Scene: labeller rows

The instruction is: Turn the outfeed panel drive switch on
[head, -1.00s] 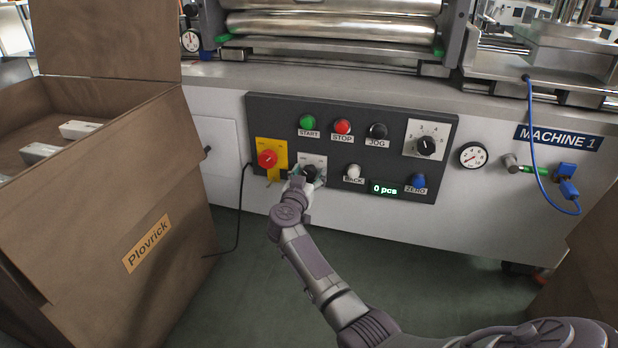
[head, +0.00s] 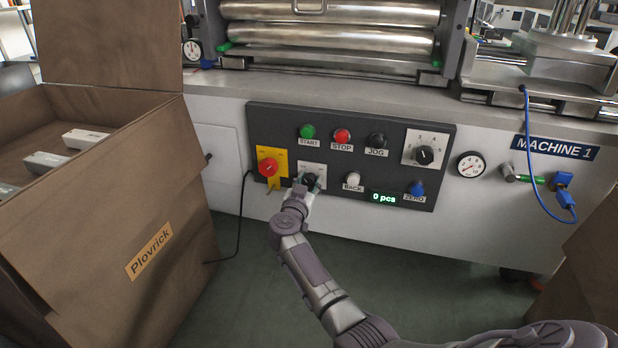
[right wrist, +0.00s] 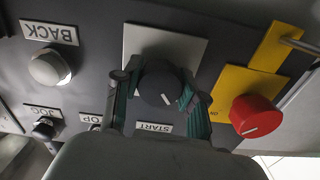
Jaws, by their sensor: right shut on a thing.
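The control panel (head: 400,200) is a dark plate on the front of the machine. A black rotary switch (right wrist: 160,84) sits on a light grey plate (right wrist: 135,40), between the red switch and the BACK button. My right gripper (head: 309,182) is shut on this black switch, with one finger on each side in the right wrist view (right wrist: 160,95). The switch's white mark points to the lower right in that upside-down view. The plate's lettering is covered or too small to read. My left gripper is not in view.
A red rotary switch (head: 268,166) on a yellow plate is close to the gripper's left. The white BACK button (head: 353,179) is to its right; START (head: 307,131) is above. A large brown box (head: 110,230) stands at left. A black cable hangs between box and panel.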

